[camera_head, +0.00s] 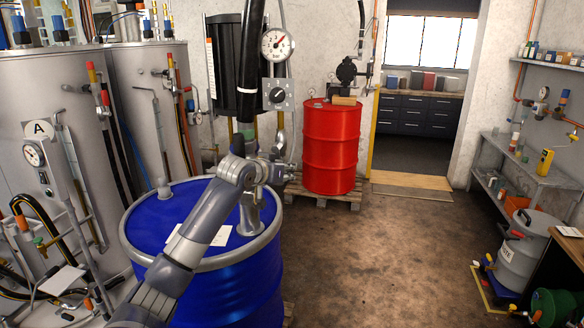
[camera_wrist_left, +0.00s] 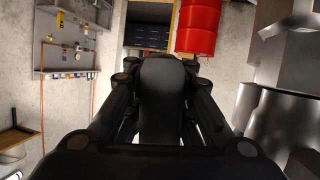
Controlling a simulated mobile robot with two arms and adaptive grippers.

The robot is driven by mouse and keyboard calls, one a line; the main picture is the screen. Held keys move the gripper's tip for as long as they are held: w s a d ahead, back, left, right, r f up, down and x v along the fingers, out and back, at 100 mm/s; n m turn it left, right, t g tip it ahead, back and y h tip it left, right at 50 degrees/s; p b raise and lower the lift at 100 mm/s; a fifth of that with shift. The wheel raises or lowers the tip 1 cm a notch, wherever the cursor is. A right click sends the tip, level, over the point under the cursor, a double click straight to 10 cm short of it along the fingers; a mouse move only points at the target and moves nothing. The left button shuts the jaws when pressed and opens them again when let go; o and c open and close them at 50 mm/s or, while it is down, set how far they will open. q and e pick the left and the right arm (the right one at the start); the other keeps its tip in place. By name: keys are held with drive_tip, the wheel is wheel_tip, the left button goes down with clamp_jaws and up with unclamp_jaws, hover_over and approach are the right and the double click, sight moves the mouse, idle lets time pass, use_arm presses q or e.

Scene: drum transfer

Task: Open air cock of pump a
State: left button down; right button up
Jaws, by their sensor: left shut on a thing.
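A pump with a thick black upright body (camera_head: 252,60) stands over the blue drum (camera_head: 262,285), on a grey foot (camera_head: 250,217) on its lid. A white round pressure gauge (camera_head: 277,44) and a grey control box with a dark knob (camera_head: 278,95) are beside it. I cannot tell whether this is the air cock. The head view hides the contact. My right gripper is not in view.
A red drum (camera_head: 331,150) stands on a wooden pallet (camera_head: 322,195) behind. Grey tanks with pipes and valves, one with an A label (camera_head: 39,129), crowd the left. A shelf (camera_head: 540,165) and a grey canister (camera_head: 525,255) are at right. The middle floor is clear.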

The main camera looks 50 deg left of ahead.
use_arm(q)
drive_tip(key=shift+s+a+m, duration=0.25)
drive_tip(key=shift+a+m, duration=0.05)
drive_tip(key=shift+a, duration=0.1)
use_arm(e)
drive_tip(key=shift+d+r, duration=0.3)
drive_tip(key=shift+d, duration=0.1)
use_arm(q)
drive_tip(key=c, duration=1.7)
unclamp_jaws()
drive_tip(key=shift+a, duration=0.1)
drive_tip(key=shift+o, duration=0.2)
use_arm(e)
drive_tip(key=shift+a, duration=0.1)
use_arm(q)
drive_tip(key=v, duration=1.2)
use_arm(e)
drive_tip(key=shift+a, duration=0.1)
